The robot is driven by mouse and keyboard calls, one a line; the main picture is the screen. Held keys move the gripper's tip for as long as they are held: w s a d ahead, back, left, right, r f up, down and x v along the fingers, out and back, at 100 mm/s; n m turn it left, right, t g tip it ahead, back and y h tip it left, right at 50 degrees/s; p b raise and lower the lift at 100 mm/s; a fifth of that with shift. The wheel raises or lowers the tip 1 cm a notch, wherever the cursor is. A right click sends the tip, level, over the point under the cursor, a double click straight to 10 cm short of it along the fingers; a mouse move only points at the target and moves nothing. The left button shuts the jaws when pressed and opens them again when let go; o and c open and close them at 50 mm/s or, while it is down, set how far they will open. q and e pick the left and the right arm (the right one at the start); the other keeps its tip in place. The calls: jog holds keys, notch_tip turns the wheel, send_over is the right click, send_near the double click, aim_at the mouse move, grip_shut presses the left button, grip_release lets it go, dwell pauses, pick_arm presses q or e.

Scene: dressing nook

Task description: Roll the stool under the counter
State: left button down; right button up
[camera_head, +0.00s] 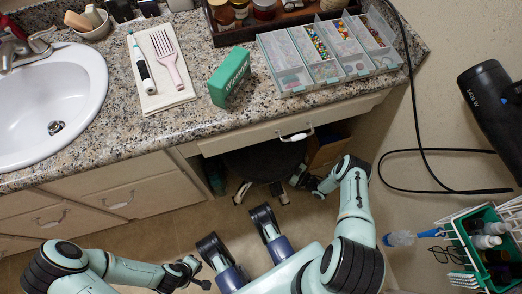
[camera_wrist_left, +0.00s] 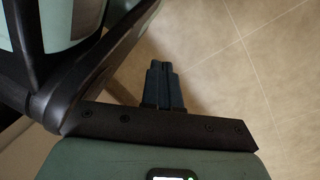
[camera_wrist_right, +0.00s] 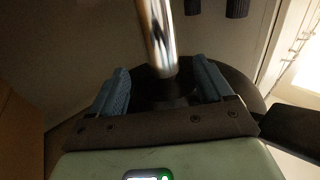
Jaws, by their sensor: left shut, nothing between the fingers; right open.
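The stool has a dark round seat (camera_head: 262,162), which is mostly beneath the counter (camera_head: 130,145) in the head view. Part of its pale wheeled base (camera_head: 281,195) shows on the floor below the seat. My right gripper (camera_head: 306,180) is at the stool's right side, under the counter's front edge. In the right wrist view the right gripper (camera_wrist_right: 160,88) is open, with the chrome column (camera_wrist_right: 157,35) between its fingers; I cannot tell whether they touch it. My left gripper (camera_head: 203,286) is low at the bottom of the head view. In the left wrist view it (camera_wrist_left: 162,72) is shut and empty.
A drawer (camera_head: 290,125) with a white handle is above the stool. Cabinets (camera_head: 110,200) stand left of the knee space, and a brown box (camera_head: 328,150) is inside at right. A rack of bottles (camera_head: 480,245) is at the lower right. Floor (camera_head: 150,238) is clear at left.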

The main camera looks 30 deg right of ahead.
jog(key=b+x, duration=0.2)
jog(key=x, duration=0.8)
jog(key=shift+w+a+f, duration=0.1)
jog(key=shift+w+a, duration=0.1)
jog(key=shift+w, duration=0.1)
pick_arm(q)
jog(key=shift+g, duration=0.8)
jog(key=s, duration=0.1)
jog(key=s+f, duration=0.1)
jog(key=s, duration=0.1)
jog(key=s+f, duration=0.1)
jog(key=shift+s+a+f, duration=0.15)
jog(key=shift+s+a, duration=0.1)
jog(key=shift+s, duration=0.05)
pick_arm(e)
jog(key=c, duration=1.3)
jog(key=shift+w, duration=0.1)
jog(key=shift+c, duration=0.6)
